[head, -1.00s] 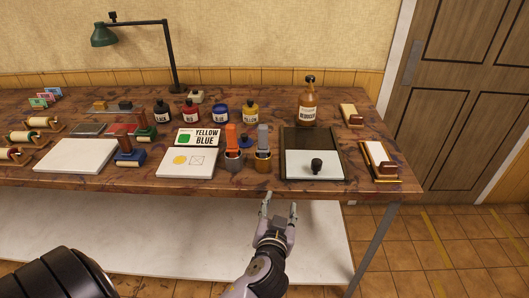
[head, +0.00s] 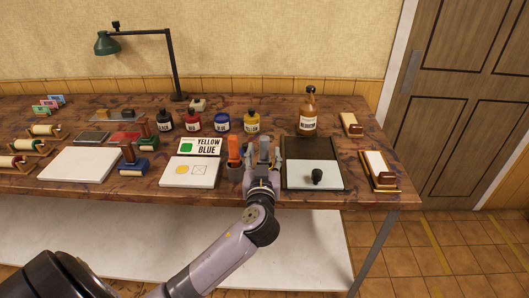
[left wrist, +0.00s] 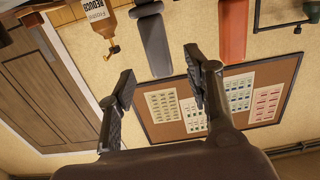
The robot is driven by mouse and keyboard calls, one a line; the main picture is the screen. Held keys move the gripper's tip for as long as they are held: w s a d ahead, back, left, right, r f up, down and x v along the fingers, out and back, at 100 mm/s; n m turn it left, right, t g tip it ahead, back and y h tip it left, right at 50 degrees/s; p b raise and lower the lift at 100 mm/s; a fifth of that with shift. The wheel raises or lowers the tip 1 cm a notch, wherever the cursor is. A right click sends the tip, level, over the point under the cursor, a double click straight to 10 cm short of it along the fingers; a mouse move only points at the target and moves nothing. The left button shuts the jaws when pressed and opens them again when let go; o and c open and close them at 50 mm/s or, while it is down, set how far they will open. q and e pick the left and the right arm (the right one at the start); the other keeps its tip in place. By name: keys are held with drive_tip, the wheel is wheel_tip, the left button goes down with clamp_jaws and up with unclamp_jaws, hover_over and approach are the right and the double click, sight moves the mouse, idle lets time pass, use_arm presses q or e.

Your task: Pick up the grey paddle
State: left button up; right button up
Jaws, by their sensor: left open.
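The grey paddle (head: 264,143) stands upright near the table's front edge, its lower part and cup hidden behind my gripper in the head view. In the left wrist view the grey paddle (left wrist: 153,40) hangs from the top of the upside-down picture, in line with the gap between the fingers. My left gripper (head: 263,161) is open and close in front of the paddle. In the left wrist view its two fingers (left wrist: 162,78) are spread apart with nothing between their tips. Whether they touch the paddle cannot be told. My right gripper is out of view.
An orange paddle (head: 234,150) stands in a cup just left of the gripper. Ink bottles (head: 221,122) and a brown bottle (head: 308,115) stand behind.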

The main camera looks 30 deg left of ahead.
sight(264, 145)
use_arm(q)
drive_tip(key=p+x, duration=0.2)
drive_tip(key=x, duration=0.3)
drive_tip(key=shift+r, duration=0.1)
drive_tip(key=shift+w+a, duration=0.1)
drive_tip(key=shift+w, duration=0.15)
drive_tip(key=shift+c, duration=0.3)
clamp_jaws()
